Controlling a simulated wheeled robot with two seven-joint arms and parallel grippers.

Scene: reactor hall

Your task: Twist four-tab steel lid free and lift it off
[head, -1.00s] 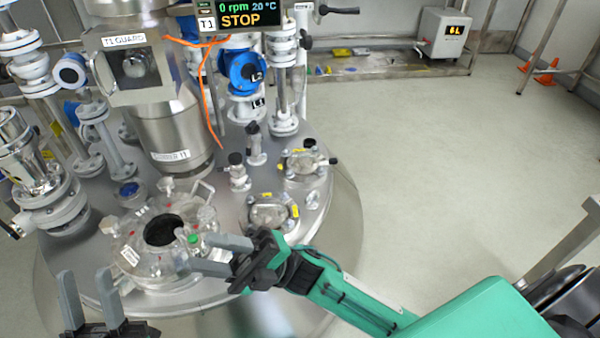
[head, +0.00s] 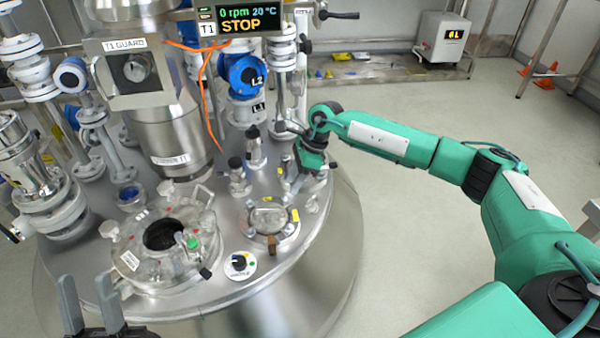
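A round steel lid (head: 268,221) with bolts or tabs round its rim lies on the tank top, right of the large manway. A second, similar round fitting behind it is mostly hidden by my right gripper. I cannot tell which of them is the four-tab lid. My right gripper (head: 292,183) points down over that rear fitting, near the tank's right edge. Its grey fingers show partly; I cannot tell whether they are open or touch it. My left gripper (head: 88,302) is at the bottom left, open and empty, with its fingers apart and pointing up.
The glass manway (head: 160,262) has a dark centre and clamps round it. A black knob on a white disc (head: 240,264) sits near the tank's front edge. The valve stub (head: 238,178), blue valve (head: 243,76) and orange cable (head: 207,105) stand close by. Open floor lies to the right.

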